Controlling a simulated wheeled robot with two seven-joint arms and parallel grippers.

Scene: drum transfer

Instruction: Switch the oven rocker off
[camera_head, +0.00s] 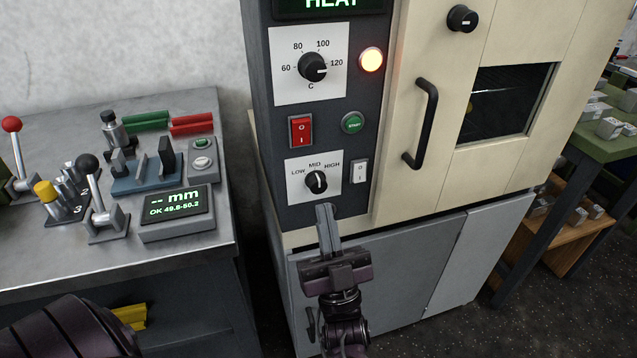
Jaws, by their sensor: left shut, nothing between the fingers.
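The oven's control panel (328,194) is dark grey and faces me. A red rocker (301,131) marked O and I sits at the panel's left, below the temperature dial (313,67). A smaller white rocker (359,171) sits lower right, beside the LOW-MID-HIGH knob (316,182). My left gripper (325,208) is shut and empty, fingers pointing up, just below the knob in the picture and below both rockers. I cannot tell its gap to the panel. My right gripper is out of view.
A green START button (352,122) is right of the red rocker. The oven door's black handle (424,122) stands out on the right. A metal bench (180,255) with levers and a gauge display (175,211) is at left. A green table (600,145) stands far right.

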